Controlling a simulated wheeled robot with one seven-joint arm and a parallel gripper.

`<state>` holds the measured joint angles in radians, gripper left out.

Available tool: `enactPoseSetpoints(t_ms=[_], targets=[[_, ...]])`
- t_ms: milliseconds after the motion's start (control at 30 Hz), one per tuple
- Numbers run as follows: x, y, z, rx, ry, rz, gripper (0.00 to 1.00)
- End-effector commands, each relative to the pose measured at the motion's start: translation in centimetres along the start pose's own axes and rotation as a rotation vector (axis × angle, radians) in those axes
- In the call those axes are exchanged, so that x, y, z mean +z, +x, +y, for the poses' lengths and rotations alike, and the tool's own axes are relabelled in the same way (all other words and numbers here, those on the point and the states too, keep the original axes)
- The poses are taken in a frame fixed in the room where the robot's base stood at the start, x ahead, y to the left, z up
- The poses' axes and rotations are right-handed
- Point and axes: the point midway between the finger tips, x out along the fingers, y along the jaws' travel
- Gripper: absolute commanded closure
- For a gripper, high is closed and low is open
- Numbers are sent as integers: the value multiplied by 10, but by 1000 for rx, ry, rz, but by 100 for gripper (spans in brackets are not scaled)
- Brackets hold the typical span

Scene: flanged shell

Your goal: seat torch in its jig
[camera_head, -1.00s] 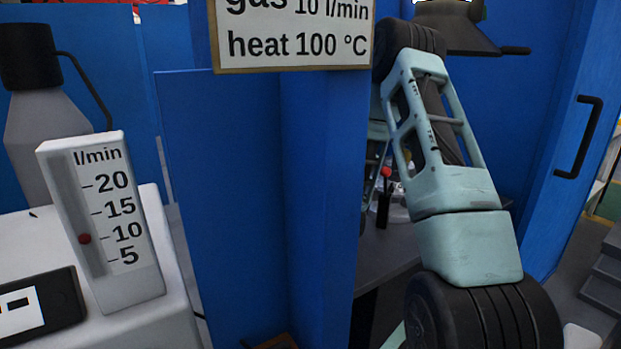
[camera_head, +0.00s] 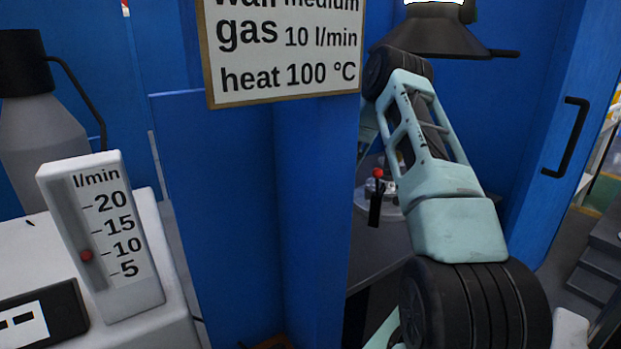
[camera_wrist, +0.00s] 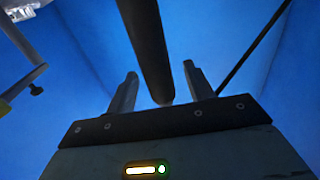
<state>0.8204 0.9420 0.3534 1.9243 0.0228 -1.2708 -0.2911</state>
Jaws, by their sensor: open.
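In the wrist view my gripper (camera_wrist: 160,69) is open, its two grey fingers apart. A thick dark rod (camera_wrist: 150,45) comes down from the top edge and ends between or behind the fingers; neither finger visibly touches it. I cannot tell whether it is the torch. In the head view my arm reaches into a blue booth and its gripper is hidden. A black upright piece with a red ball on top (camera_head: 376,195) shows left of my arm, at the grey table (camera_head: 385,245). I cannot identify the jig.
A blue panel (camera_head: 225,210) stands left of my arm, with a sign (camera_head: 285,50) above reading gas 10 l/min, heat 100 °C. A flow gauge (camera_head: 105,235) stands at left, its red float near 10. A dark hood (camera_head: 435,38) hangs above; a black handle (camera_head: 568,138) is at right.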

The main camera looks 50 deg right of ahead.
Motion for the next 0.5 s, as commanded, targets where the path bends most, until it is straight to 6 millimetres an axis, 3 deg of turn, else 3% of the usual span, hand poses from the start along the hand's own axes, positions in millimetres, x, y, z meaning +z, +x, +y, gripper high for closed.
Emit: enactPoseSetpoints(t_ms=[167,367,500], targets=[[0,0,0,-1,0,0,48],[0,0,0,-1,0,0,100],[-1,0,0,-1,0,2,100]])
